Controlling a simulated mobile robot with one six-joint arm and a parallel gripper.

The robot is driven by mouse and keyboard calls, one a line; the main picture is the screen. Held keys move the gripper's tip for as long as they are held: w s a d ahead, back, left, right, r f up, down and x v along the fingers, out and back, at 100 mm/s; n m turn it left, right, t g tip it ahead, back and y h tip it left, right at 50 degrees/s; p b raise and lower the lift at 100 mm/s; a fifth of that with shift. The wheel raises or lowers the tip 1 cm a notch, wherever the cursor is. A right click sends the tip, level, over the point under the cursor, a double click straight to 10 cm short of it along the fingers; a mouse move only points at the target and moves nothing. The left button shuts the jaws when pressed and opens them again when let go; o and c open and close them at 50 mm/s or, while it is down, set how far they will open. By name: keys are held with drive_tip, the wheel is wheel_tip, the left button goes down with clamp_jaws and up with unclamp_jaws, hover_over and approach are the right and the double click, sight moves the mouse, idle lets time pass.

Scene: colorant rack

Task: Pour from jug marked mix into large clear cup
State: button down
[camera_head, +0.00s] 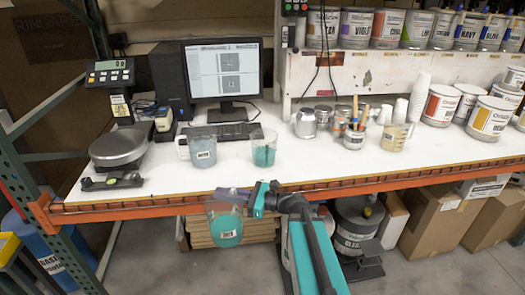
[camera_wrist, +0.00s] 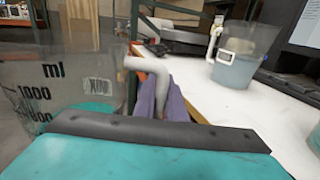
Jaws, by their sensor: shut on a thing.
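A clear jug with teal liquid (camera_head: 224,227) is held by its handle in my gripper (camera_head: 236,195), in front of the table's front edge. In the wrist view the jug (camera_wrist: 65,75) fills the left side, close to upright, with ml marks and a label that seems to read MIX backwards through the wall. The purple fingers of my gripper (camera_wrist: 165,103) are shut around its pale handle (camera_wrist: 160,75). A clear cup (camera_head: 264,148) with teal contents stands on the table behind my gripper, apart from the jug.
Another labelled jug (camera_head: 203,150) stands left of the cup. A scale (camera_head: 118,148), monitor (camera_head: 223,72) and keyboard are behind and left. Right are a tin (camera_head: 306,124), a cup with brushes and several paint buckets. The orange-fronted table edge (camera_head: 340,187) lies beside the held jug.

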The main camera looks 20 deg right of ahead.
idle(0.3)
drive_tip(key=d, duration=0.6)
drive_tip(key=shift+d, duration=0.35)
drive_tip(key=shift+a, duration=0.15)
